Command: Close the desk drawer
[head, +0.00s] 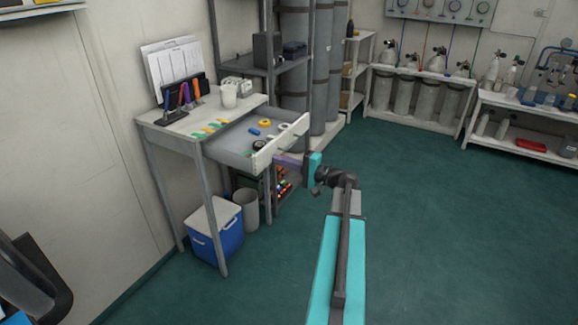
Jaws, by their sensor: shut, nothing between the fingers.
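The desk (172,125) stands against the left wall, with its drawer (225,141) pulled out toward the right. The drawer's pale front panel (282,144) faces my arm. Several small items lie in the drawer, among them a yellow ring and a blue piece. My gripper (303,163) is shut and empty, just right of and a little below the front panel in the picture. I cannot tell whether it touches the panel. Its fingertips are small and hard to make out.
A blue cooler (216,236) and a grey bin (247,209) stand under the desk. A shelf rack (262,72) and tall grey cylinders (296,60) stand behind the drawer. Tank racks line the back. The green floor (450,220) to the right is clear.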

